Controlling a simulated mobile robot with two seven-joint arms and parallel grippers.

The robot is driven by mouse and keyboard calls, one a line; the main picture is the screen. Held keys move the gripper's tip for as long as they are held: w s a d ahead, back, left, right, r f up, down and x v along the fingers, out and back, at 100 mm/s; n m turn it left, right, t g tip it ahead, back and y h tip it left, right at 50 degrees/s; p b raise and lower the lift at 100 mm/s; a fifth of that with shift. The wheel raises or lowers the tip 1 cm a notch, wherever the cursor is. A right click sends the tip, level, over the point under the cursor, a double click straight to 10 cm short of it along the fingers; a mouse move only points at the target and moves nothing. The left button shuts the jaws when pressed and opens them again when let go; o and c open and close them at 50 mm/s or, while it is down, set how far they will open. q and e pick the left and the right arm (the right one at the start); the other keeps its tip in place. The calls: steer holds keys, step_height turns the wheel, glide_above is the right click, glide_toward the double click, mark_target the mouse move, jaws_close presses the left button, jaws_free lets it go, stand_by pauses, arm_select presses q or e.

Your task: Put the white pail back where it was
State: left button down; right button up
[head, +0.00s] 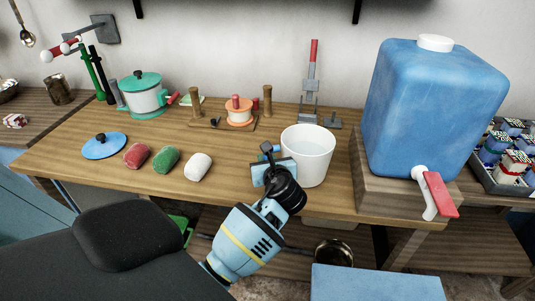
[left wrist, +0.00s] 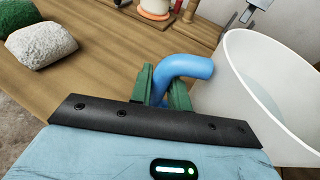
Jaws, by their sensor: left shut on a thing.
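The white pail (head: 312,168) is upright at the middle of the wooden table, near its front edge. It seems to rest on the tabletop, but I cannot tell for sure. It has something pale, perhaps water, inside. In the left wrist view the pail (left wrist: 240,85) fills the right side. A bent blue handle (left wrist: 187,66) reaches toward its wall. My left gripper (head: 273,167) is at the pail's left side. In the left wrist view its green fingers (left wrist: 165,88) are shut on the blue handle. My right gripper is not in view.
A blue water tank (head: 430,105) with a red-handled tap (head: 438,195) stands on a wooden block to the right. Red, green and white bundles (head: 198,166) and a blue lid (head: 103,146) lie left. A green-lidded pot (head: 143,95) stands behind. The table between is clear.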

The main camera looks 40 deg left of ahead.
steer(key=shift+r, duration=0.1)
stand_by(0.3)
arm_select(q)
steer(key=c, duration=1.3)
jaws_free()
steer(key=shift+f, duration=0.25)
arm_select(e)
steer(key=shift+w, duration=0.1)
arm_select(q)
steer(key=shift+p+v, duration=0.65)
steer(key=shift+v, duration=5.45)
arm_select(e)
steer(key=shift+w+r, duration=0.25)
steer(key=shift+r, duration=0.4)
arm_select(q)
steer(key=shift+r, duration=0.1)
